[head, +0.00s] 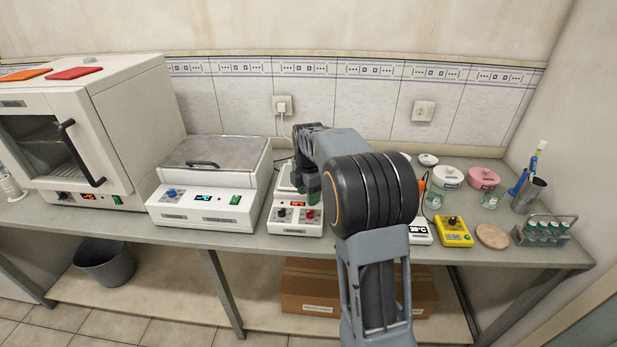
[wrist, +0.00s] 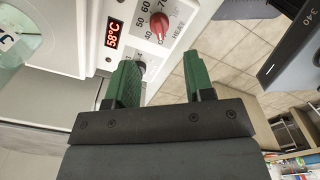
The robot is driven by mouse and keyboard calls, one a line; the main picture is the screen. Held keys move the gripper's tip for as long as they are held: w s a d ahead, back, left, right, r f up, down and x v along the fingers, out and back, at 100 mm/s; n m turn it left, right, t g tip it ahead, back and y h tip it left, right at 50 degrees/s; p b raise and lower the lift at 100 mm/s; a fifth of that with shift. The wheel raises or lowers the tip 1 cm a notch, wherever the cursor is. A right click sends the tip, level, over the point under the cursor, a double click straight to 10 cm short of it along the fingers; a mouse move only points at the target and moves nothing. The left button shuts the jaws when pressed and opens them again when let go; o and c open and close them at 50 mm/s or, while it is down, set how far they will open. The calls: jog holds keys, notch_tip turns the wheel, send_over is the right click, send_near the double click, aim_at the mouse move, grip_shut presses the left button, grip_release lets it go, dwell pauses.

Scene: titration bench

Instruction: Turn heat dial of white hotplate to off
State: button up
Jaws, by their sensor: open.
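The white hotplate (head: 296,229) stands on the bench, partly hidden behind my arm. Its front has a red display, a dark dial (head: 281,213) on the left and a red heat dial (head: 310,215) on the right. In the wrist view, the red heat dial (wrist: 159,25) sits on a printed number scale marked HEAT, and the display (wrist: 113,35) reads 58°C. My gripper (wrist: 160,75) is open and empty, with green fingers pointing toward the panel. The red dial lies beyond the gap between the fingertips. The grey dial (wrist: 140,66) is partly hidden by one finger.
A white bath with a lid (head: 208,190) stands left of the hotplate. A yellow device (head: 453,231) and a tube rack (head: 543,231) stand to the right. In the wrist view, clear glassware (wrist: 12,48) is at the left edge.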

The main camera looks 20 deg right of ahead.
aim_at(309, 212)
notch_tip(309, 212, up, 7)
dwell(0.3)
dwell(0.5)
jog(key=s+a+f+m+t, duration=0.2)
jog(key=s+a+m, duration=0.3)
jog(key=s+m, duration=0.4)
jog(key=s+a+f+m+t, duration=0.1)
jog(key=s+a+m, duration=0.4)
jog(key=s+m, duration=0.5)
jog(key=shift+s+f+t, duration=0.4)
jog(key=shift+s+f, duration=0.25)
jog(key=shift+s, duration=0.8)
